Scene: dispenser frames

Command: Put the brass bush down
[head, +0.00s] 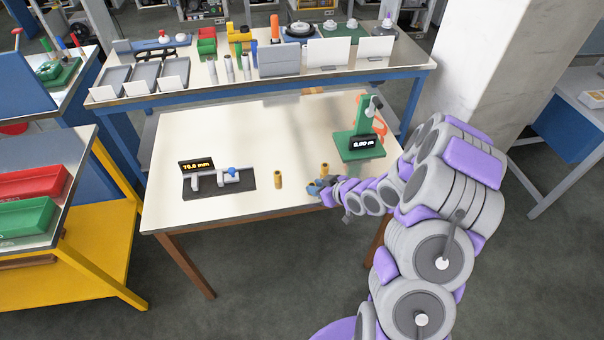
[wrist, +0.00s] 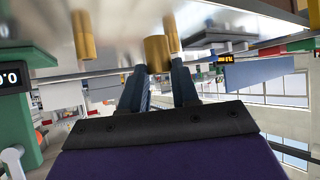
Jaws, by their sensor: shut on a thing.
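My gripper (head: 312,187) is low over the front right of the cream table, reaching left. In the wrist view, where the scene appears upside down, its two dark fingers (wrist: 160,82) are shut on a brass bush (wrist: 157,53). In the head view I cannot clearly make out the held bush at the fingers. A second brass bush (head: 324,169) stands just beyond my gripper; it appears at the wrist view's upper left (wrist: 83,37). A third brass bush (head: 278,179) stands upright to the left of my gripper. I cannot tell whether the held bush touches the table.
A measuring device (head: 219,182) with a display reading 70.0 mm lies at left on the cream table (head: 225,135). A green stand (head: 360,145) reading 0.00 stands behind my gripper. A shelf table (head: 236,90) with trays and parts runs behind.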

